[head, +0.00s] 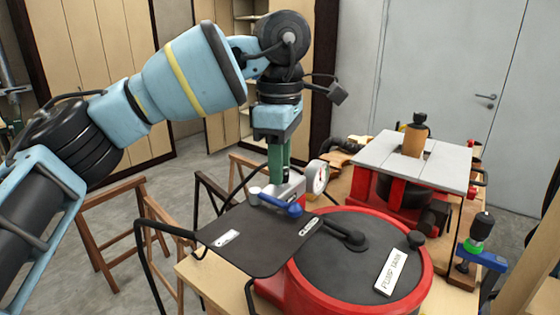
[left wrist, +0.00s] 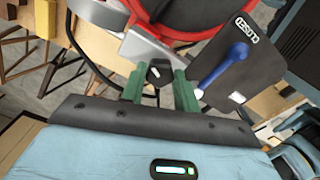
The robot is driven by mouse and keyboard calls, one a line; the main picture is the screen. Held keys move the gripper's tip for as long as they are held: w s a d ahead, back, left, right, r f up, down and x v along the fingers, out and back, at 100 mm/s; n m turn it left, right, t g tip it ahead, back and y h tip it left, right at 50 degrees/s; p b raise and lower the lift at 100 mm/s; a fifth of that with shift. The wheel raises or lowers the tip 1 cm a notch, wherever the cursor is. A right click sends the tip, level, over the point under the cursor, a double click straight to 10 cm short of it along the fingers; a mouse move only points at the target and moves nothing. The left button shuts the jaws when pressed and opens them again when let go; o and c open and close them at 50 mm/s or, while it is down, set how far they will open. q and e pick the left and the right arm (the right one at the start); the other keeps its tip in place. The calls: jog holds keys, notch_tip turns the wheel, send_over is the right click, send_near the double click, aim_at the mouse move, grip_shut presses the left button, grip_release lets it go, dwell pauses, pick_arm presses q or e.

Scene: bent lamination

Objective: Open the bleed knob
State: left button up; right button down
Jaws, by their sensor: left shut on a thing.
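The bleed knob (left wrist: 160,72) is a small black knob on a light metal block, seen in the left wrist view between the green fingers. My left gripper (head: 279,178) points down over the block (head: 290,188) and is shut on the knob. In the head view the fingers hide the knob. A blue lever (head: 281,204) sits beside the block over a dark plate (head: 255,240). In the left wrist view the blue lever (left wrist: 222,70) points toward a label reading CLOSED (left wrist: 246,27). My right gripper is not in view.
A round gauge (head: 317,177) stands right behind the block. The red pump tank (head: 427,262) with a dark lid (head: 350,270) fills the front right. A grey-topped red machine (head: 450,163) and a blue-and-green tool (head: 476,246) stand further right. Wooden trestles (head: 112,225) stand at left.

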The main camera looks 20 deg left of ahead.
pick_arm(q)
jog(key=n, duration=0.5)
jog(key=shift+n, duration=0.3)
jog(key=n, duration=1.1)
jog(key=shift+n, duration=0.4)
jog(key=n, duration=0.5)
jog(key=shift+n, duration=0.4)
jog(key=o, duration=1)
jog(key=shift+c, duration=0.2)
jog(key=shift+r, duration=3.9)
